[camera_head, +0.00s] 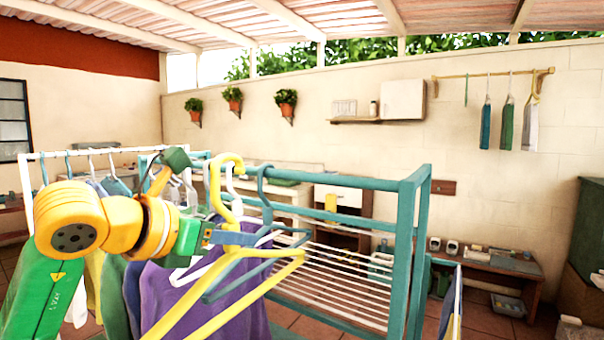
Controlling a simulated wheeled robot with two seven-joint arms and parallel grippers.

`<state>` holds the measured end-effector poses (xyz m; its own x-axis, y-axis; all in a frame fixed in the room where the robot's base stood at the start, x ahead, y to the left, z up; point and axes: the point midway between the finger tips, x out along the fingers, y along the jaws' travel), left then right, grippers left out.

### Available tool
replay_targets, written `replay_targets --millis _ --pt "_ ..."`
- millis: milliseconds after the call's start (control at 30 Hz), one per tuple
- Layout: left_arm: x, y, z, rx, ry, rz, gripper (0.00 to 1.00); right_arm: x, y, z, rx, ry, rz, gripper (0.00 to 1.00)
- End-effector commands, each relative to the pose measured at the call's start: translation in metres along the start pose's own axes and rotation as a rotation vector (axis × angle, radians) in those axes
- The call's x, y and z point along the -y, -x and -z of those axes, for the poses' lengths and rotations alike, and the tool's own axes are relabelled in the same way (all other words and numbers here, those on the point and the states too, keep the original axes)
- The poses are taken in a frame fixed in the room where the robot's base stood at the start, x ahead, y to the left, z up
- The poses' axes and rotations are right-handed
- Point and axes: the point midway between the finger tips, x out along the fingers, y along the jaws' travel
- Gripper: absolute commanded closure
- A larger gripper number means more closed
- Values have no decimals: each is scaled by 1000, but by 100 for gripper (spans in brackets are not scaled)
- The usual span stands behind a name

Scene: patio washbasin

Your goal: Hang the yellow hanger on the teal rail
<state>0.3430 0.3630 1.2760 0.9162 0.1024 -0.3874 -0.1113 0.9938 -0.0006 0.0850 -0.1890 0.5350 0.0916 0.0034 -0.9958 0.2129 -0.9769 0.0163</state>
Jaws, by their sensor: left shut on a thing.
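The yellow hanger (266,252) is in front of the teal rack, hook up, its arms spreading down to the left and right. My left gripper (234,238) is shut on it just below the hook. The teal rail (345,180) runs from behind my left arm to the teal post at right. The hanger's hook overlaps the rail's left part in the picture; I cannot tell whether it is over the rail or in front of it. A teal hanger (263,183) shows just right of the yellow hook. My right gripper is not in view.
A purple garment (185,295) and other clothes hang close behind and below my left arm. A white rail (70,153) with hangers stands at left. The teal rail is bare from the teal hanger to the post (405,255). White drying lines (340,285) lie below.

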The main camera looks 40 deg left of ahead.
Motion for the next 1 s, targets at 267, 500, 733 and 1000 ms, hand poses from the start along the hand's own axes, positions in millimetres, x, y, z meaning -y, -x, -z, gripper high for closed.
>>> replay_targets --millis 267,500,733,1000 --pt "0 -9 -6 -3 1 1 100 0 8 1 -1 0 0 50" --pt "0 -59 -32 -8 2 3 100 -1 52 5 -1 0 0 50" --pt "0 -106 -52 -6 4 3 100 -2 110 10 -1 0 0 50" --pt "0 -141 -55 -2 3 2 100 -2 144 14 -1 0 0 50"
